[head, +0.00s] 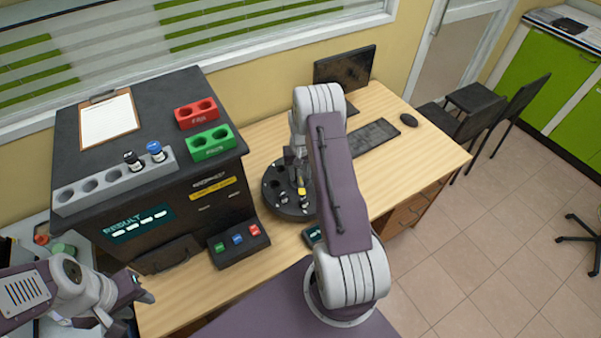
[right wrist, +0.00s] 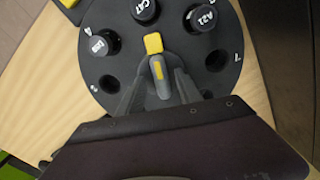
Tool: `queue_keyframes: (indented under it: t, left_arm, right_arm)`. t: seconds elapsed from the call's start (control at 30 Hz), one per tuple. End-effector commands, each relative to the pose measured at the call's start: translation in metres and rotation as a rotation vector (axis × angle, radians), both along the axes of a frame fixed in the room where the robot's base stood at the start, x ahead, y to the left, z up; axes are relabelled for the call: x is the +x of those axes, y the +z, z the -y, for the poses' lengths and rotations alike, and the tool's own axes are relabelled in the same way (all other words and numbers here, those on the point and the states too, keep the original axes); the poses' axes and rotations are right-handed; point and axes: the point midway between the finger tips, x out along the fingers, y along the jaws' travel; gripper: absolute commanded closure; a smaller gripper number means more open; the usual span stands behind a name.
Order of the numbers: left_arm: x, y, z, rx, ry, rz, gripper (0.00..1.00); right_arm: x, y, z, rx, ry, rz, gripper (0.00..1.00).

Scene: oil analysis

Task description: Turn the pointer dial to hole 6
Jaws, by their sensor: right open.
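The black round dial (head: 270,197) stands on the wooden desk and also fills the top of the right wrist view (right wrist: 185,75). Its pointer (right wrist: 158,72) is grey with a yellow end. In the head view the yellow part (head: 302,191) shows near the dial's front right. Black-capped bottles labelled CAT (right wrist: 143,10) and A21 (right wrist: 201,18) and another bottle (right wrist: 104,42) stand in its holes. Numbers 7 and 4 are readable; a 6 is not. My right gripper (right wrist: 160,88) is open, its fingers on either side of the pointer. My left gripper (head: 138,298) is at lower left, away from the dial.
A black analyser (head: 200,225) with a grey rack (head: 115,180), red holder (head: 196,113) and green holder (head: 210,143) stands left of the dial. A button box (head: 238,242) sits before it. A monitor (head: 345,78) and keyboard (head: 370,138) are behind to the right.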

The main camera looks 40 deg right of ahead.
Motion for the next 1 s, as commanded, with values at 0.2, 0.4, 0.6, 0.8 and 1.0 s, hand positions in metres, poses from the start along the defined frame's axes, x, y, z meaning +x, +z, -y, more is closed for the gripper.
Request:
queue_keyframes:
  t: [0.2,0.4,0.6,0.8,1.0]
  left_arm:
    - [0.0,0.0001,0.0,0.0,0.0,0.0,0.64]
    - [0.0,0.0001,0.0,0.0,0.0,0.0,0.64]
    - [0.0,0.0001,0.0,0.0,0.0,0.0,0.64]
    - [0.0,-0.0009,0.0,0.0,0.0,0.0,0.64]
    - [0.0,-0.0028,0.0,0.0,0.0,0.0,0.64]
  right_arm:
    - [0.0002,-0.0028,-0.0001,0.0,0.0,0.001,0.58]
    - [0.0001,-0.0025,-0.0002,0.0,0.0,0.001,1.0]
    - [0.0001,-0.0023,-0.0001,0.0,-0.003,0.0,1.0]
    - [0.0,-0.0023,-0.0002,0.0,-0.054,0.0,1.0]
    - [0.0001,-0.0023,-0.0001,0.0,-0.183,0.0,1.0]
